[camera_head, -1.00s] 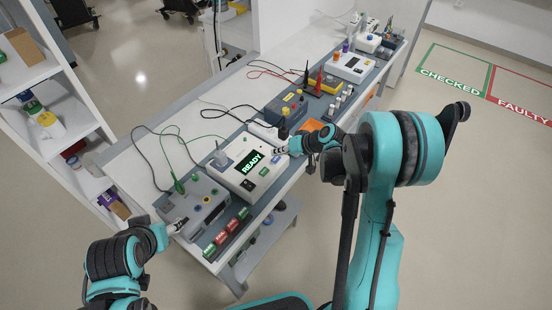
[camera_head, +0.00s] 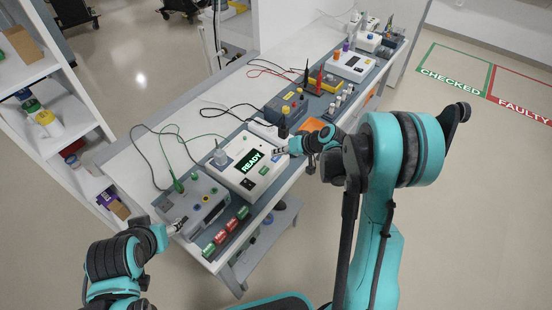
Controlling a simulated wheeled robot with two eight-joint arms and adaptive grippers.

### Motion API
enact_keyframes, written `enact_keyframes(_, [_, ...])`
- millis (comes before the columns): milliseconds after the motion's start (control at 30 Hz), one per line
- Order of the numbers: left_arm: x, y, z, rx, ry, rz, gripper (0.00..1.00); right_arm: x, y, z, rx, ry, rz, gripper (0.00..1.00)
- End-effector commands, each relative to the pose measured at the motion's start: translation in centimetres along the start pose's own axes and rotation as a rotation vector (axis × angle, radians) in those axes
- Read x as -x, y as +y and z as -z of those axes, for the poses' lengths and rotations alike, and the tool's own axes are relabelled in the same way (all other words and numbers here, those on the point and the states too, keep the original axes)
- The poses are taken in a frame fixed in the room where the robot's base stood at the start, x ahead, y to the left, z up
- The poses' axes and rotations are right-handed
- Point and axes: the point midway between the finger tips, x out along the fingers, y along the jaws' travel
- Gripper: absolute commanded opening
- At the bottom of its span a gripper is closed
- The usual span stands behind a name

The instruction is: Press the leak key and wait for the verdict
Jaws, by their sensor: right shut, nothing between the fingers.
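A white tester (camera_head: 231,174) with a dark screen showing "READY" in green (camera_head: 252,161) stands on the bench. Small keys line its front face, among them a green key (camera_head: 264,171) and a black one (camera_head: 245,184). My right gripper (camera_head: 278,151) is shut and empty, its tips at the right end of the tester near a blue key (camera_head: 275,159). I cannot tell whether the tips touch a key. My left gripper (camera_head: 182,222) is at the front left edge of a grey instrument (camera_head: 194,204); its fingers are too small to read.
Several green and red cylinders (camera_head: 227,230) lie along the bench's front edge. A blue-grey instrument with yellow knobs (camera_head: 282,112) stands beyond the tester. Cables run across the bench (camera_head: 135,157). Marked floor zones, CHECKED (camera_head: 450,82) and FAULTY (camera_head: 524,110), lie at the right.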

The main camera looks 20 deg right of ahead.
Motion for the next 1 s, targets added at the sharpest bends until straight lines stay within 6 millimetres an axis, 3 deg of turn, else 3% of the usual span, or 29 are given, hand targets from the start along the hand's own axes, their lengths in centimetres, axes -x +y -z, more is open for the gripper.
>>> enact_keyframes(1000, [-0.53,0.00,-0.37,0.000,0.000,0.000,0.54,-0.43,0.31,-0.32,0.000,0.000,0.000,0.00])
